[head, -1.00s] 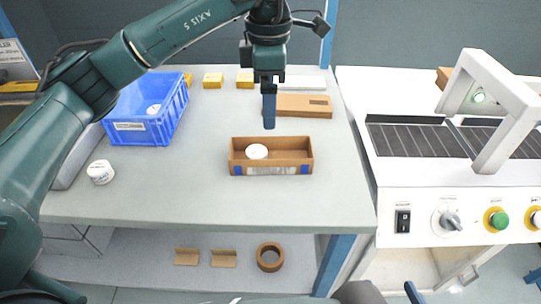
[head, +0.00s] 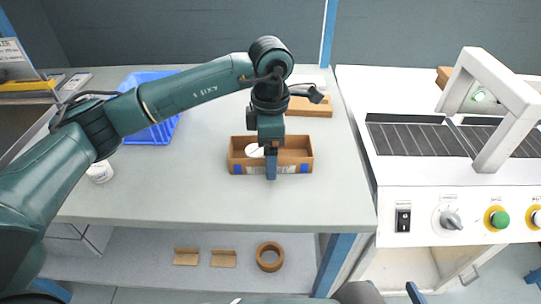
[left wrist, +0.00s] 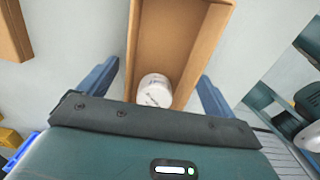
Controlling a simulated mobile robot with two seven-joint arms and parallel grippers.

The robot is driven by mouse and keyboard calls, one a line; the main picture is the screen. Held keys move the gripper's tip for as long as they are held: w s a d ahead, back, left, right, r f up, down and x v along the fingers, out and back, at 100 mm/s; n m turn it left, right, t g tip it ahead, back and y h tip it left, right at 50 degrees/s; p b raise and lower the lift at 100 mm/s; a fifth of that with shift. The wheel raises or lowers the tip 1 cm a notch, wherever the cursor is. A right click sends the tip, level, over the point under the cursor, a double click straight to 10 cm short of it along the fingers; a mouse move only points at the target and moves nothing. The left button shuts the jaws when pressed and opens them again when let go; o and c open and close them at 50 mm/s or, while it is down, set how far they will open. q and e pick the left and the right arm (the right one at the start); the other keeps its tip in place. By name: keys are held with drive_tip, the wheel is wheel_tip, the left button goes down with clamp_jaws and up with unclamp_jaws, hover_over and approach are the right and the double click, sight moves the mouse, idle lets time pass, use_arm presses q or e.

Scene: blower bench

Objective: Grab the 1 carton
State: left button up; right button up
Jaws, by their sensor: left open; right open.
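The carton (head: 299,158) is an open, long brown box with a white and blue label strip on its front. It sits on the bench, with a white round tub (left wrist: 156,91) inside at one end. My left gripper (head: 271,176) is open and empty over the carton. In the left wrist view its two blue fingers stand apart on either side of the carton (left wrist: 203,40), with gaps visible between. The palm hides the carton's near end. Of my right gripper, at most blue finger-like parts show at the bottom right edge of the head view.
A blue crate (head: 150,78) and another white tub (head: 99,172) stand at the left, partly behind my arm. A flat brown box (head: 312,106) lies behind the carton. A white conveyor machine (head: 357,190) adjoins the bench at right. The bench front is clear.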

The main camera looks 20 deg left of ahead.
use_arm(q)
drive_tip(key=c, duration=1.1)
drive_tip(key=shift+r, duration=0.15)
